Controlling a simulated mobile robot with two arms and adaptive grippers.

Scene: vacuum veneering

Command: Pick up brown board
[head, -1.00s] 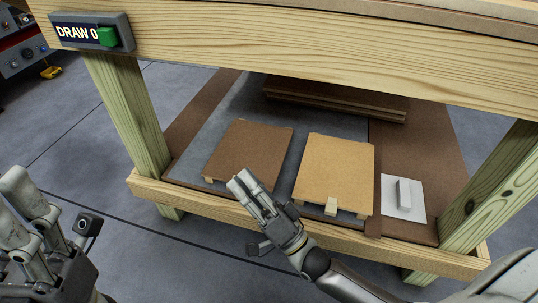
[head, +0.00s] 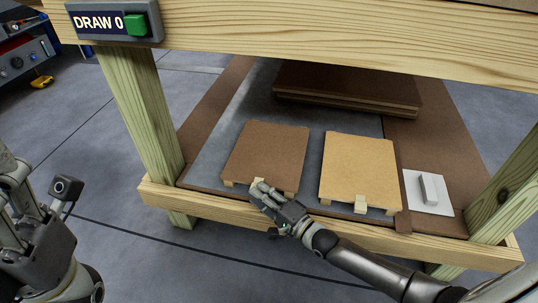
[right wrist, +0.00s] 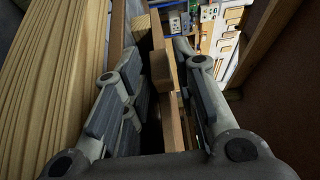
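The brown board (head: 268,150) lies on the grey sheet of the lower shelf, left of a tan board (head: 360,165), raised on small light blocks. My right gripper (head: 259,187) is at the brown board's front edge, by its front tab. In the right wrist view, the fingers (right wrist: 155,100) stand apart, with the board's thin edge (right wrist: 172,125) and a small wooden block (right wrist: 160,70) between them. A gap shows on the left finger's side; contact on the right is unclear. My left gripper (head: 12,195) is partly cut off at the left, away from the boards.
A wooden front rail (head: 330,232) runs along the shelf's near edge. Posts stand left (head: 140,110) and right, and a thick beam (head: 320,40) crosses above. A stack of brown boards (head: 345,95) lies behind. A white plate with a handle (head: 428,190) is at right.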

